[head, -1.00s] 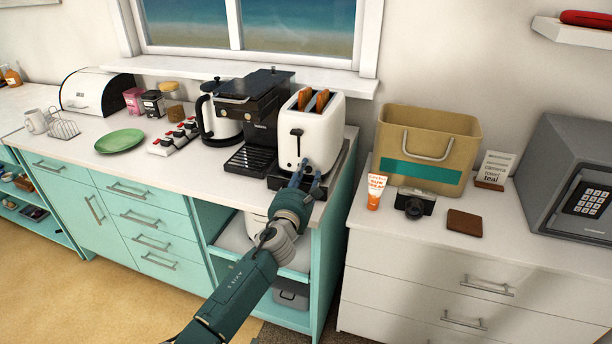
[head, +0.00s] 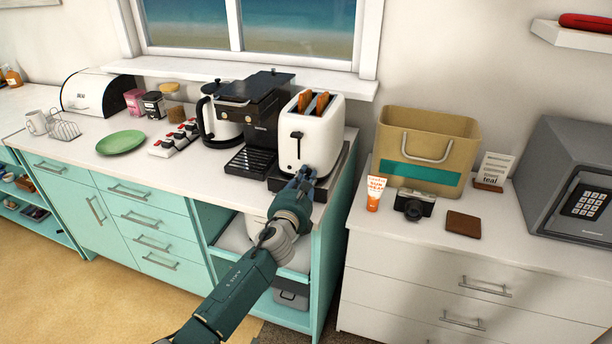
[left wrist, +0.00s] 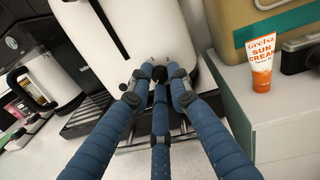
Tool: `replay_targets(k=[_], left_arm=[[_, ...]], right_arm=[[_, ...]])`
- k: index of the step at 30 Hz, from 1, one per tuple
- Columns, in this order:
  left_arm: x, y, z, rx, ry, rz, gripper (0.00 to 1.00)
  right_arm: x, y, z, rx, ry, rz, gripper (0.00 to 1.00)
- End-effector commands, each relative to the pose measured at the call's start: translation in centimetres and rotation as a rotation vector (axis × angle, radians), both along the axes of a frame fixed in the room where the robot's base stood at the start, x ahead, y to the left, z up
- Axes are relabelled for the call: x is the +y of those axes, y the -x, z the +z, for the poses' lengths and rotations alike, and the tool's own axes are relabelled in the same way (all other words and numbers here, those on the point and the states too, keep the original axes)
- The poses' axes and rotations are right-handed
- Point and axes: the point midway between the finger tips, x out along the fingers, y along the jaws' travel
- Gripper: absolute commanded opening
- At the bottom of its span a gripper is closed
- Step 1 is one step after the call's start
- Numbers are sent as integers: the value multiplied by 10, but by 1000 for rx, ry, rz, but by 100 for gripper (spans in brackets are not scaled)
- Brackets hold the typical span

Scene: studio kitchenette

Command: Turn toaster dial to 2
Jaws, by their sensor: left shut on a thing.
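The white toaster (head: 318,137) stands on a dark tray at the right end of the counter, with two slices of toast (head: 313,104) in its slots. Its black lever (head: 297,135) is on the front face. My left gripper (head: 302,177) is at the toaster's lower front. In the left wrist view, its blue fingers (left wrist: 160,78) are closed around the small dark dial (left wrist: 160,73) low on the white toaster (left wrist: 150,35). The fingers cover most of the dial, so its setting cannot be read. My right gripper is not in view.
A black coffee machine (head: 258,115) stands close to the toaster's left. Right of a gap, a white dresser holds a sun cream tube (head: 375,193), a camera (head: 414,204), a brown wallet (head: 463,224) and a tan bag (head: 427,142). A green plate (head: 120,142) lies on the counter.

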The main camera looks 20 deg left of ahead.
Motion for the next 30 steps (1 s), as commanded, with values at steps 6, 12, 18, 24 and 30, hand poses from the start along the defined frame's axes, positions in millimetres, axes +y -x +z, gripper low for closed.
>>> replay_targets(k=[6,12,18,24,30], left_arm=[[1,0,3,6,208,-1,0],[1,0,3,12,397,1,0],[2,0,4,18,588,0,0],[3,0,3,25,778,1,0],[3,0,3,31,968,1,0]], right_arm=[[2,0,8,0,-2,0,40],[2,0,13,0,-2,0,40],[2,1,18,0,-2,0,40],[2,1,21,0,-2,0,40],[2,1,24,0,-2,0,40]])
